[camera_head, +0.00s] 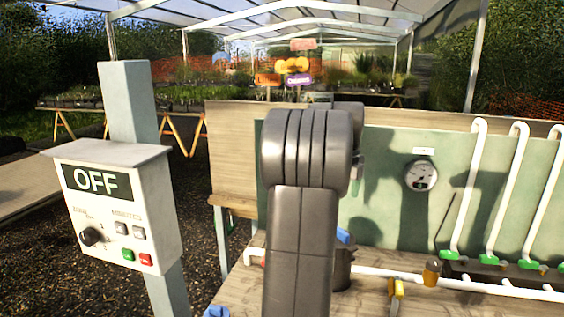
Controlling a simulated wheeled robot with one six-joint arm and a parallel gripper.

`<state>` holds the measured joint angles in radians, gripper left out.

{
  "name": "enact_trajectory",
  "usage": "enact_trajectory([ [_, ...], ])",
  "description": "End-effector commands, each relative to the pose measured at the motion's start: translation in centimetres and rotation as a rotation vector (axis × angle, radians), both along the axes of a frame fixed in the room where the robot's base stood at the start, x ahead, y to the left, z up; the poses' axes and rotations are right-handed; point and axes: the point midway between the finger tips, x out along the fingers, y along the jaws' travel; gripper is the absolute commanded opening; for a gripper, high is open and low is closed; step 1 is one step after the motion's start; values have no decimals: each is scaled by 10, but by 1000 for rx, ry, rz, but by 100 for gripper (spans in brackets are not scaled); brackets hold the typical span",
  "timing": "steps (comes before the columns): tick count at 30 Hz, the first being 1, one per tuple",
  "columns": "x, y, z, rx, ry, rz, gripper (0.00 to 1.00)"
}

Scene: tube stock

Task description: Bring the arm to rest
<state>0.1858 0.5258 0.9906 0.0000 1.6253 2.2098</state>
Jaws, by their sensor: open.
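My arm stands upright in the middle of the camera_head view, with a thick grey joint at the top and a grey link running down to the bottom edge. Its far end is hidden behind that joint, and my gripper is not in view. A small part of the arm shows past the joint's upper right. I cannot tell whether the arm touches anything.
A control box (113,213) reading OFF stands on a post at left. Behind my arm are a wooden bench, a green panel (385,150) with a gauge (420,176), white pipes (505,190), a yellow valve (397,290) and a dark pot (340,268).

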Motion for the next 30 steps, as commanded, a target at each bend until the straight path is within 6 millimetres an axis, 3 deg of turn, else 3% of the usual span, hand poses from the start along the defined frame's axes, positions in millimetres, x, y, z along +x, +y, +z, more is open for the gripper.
enact_trajectory([
  [16, -1, 0, -110, 1, 4, 0, 100],
  [21, 1, 0, -83, -1, -4, 0, 100],
  [30, 0, 0, -68, 0, 0, 0, 100],
])
